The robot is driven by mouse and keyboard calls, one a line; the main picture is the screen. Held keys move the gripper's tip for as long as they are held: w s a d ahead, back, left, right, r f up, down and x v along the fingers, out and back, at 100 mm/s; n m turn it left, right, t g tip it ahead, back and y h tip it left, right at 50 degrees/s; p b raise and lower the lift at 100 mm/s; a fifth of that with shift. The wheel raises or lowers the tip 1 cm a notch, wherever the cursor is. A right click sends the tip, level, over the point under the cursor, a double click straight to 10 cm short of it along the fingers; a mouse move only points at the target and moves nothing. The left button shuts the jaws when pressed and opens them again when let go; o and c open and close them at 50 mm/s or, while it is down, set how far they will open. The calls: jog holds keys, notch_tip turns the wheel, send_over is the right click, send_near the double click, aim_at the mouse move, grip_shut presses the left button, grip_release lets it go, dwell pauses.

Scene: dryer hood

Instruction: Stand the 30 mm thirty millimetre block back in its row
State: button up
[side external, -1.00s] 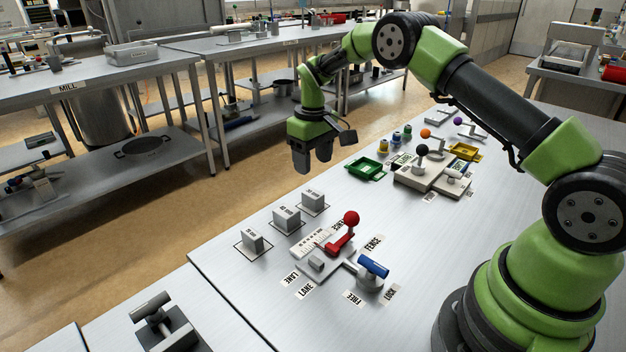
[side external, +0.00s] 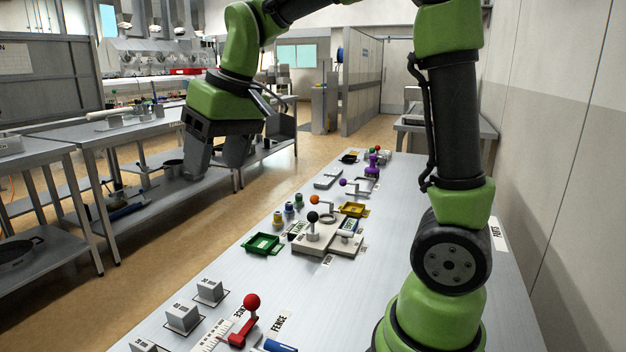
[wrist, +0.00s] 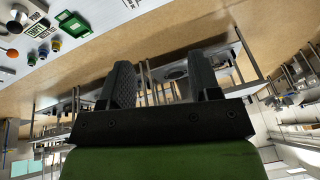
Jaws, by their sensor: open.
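Three grey blocks with small labels stand upright in a row along the table's left edge in the side view: a far one (side external: 210,291), a middle one (side external: 183,316) and a near one (side external: 143,346), cut off by the bottom edge. I cannot read their sizes surely, so I cannot tell which is the 30 mm block. My gripper (side external: 216,160) is raised past the table's left edge, well apart from the blocks. In the wrist view its two fingers (wrist: 163,78) are spread with nothing between them. No block shows in the wrist view.
Beside the blocks are a red-knobbed lever (side external: 241,328), a white scale and a blue handle (side external: 278,347), partly cut off. A green tray (side external: 263,244), a grey fixture with a black knob (side external: 313,229) and a yellow tray (side external: 353,210) stand further back. The table between is bare.

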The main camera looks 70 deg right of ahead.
jog(key=s+a+m+t+y, duration=0.1)
jog(key=s+a+m+t, duration=0.1)
jog(key=s, duration=1.3)
jog(key=shift+s+a+f+t, duration=0.15)
jog(key=shift+s+a+t, duration=0.1)
jog(key=shift+a+t, duration=0.5)
